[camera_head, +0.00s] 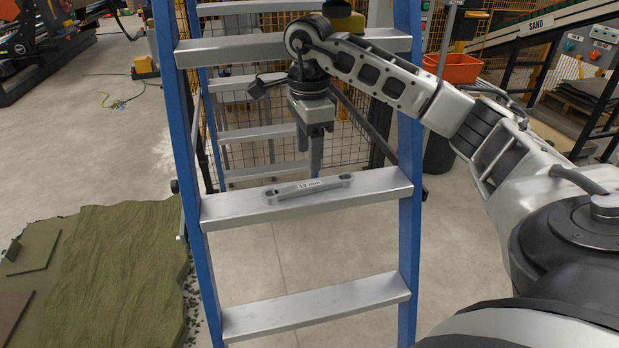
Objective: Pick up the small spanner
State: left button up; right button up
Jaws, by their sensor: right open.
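The small spanner (308,188) lies flat on a metal step (380,185) of a blue stepladder in the middle of the view. My right arm comes in from the right. My right gripper (312,160) points down just above and behind the spanner, near its middle. The gripper is open and holds nothing; one finger hides much of the other side. My left gripper is not in view.
The ladder's blue side rails (190,190) flank the step, with other steps above and below. A green turf pile (120,270) lies on the floor at left. A wire mesh fence (350,140), an orange bin (455,68) and a sand conveyor stand behind.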

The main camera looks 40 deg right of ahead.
aim_at(310, 185)
notch_tip(310, 185, down, 7)
jog(key=shift+d+f, duration=0.1)
jog(key=c, duration=1.1)
